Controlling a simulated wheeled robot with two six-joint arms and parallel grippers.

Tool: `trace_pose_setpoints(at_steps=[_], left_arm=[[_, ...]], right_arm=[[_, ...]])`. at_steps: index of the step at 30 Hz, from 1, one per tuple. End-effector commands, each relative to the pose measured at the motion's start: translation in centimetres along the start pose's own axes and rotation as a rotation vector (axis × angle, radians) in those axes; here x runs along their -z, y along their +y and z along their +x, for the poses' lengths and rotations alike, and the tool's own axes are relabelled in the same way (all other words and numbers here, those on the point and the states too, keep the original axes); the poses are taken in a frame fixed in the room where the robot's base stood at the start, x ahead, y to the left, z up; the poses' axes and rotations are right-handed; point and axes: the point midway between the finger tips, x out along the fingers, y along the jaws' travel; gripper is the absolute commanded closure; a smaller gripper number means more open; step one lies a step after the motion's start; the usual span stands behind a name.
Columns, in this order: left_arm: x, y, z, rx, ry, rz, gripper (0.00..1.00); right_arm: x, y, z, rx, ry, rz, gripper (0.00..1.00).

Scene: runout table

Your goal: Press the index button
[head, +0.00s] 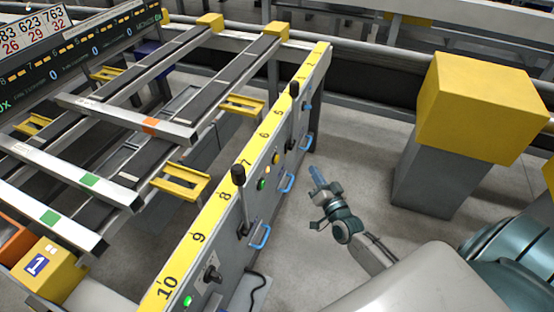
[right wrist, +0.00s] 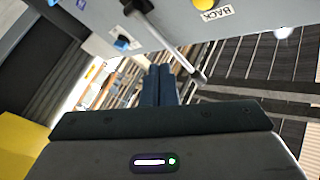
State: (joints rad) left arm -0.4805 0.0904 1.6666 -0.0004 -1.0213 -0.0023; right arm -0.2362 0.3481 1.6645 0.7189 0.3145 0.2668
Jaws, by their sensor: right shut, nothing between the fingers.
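A grey control panel (head: 240,215) with a yellow numbered top strip runs through the middle of the head view. Its face carries a green button (head: 262,184) and a yellow button (head: 276,158), with labels too small to read there. In the right wrist view a yellow button (right wrist: 207,4) sits above a label reading BACK. No label reading "index" is legible, so I cannot tell which button it is. My right gripper (head: 317,174) is shut and empty, right of the panel and apart from it in the head view. Its fingers also show in the right wrist view (right wrist: 158,85). My left gripper is out of view.
Black-knobbed levers (head: 239,174) and blue handles (head: 260,237) stick out from the panel. A lever rod (right wrist: 172,42) crosses close beyond my fingers in the right wrist view. A yellow-topped grey post (head: 480,105) stands at right. Bare floor lies between post and panel.

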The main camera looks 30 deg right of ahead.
Motion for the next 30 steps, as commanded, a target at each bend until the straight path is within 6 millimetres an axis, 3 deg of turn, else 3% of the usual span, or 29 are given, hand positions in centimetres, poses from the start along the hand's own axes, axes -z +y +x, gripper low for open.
trace_pose_setpoints(at_steps=[3, 6, 15, 30], left_arm=[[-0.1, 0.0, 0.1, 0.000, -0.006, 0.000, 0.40], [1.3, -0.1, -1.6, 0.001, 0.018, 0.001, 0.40], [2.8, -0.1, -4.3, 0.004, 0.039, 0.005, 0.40], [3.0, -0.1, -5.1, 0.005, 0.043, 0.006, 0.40]], right_arm=[[-0.6, -0.4, 0.6, 0.000, 0.002, 0.003, 1.00], [-1.2, -1.0, 1.5, 0.001, 0.002, 0.003, 1.00], [-3.3, -3.2, 4.5, 0.000, 0.002, 0.003, 1.00], [-4.4, -4.4, 6.0, 0.000, 0.000, 0.000, 1.00]])
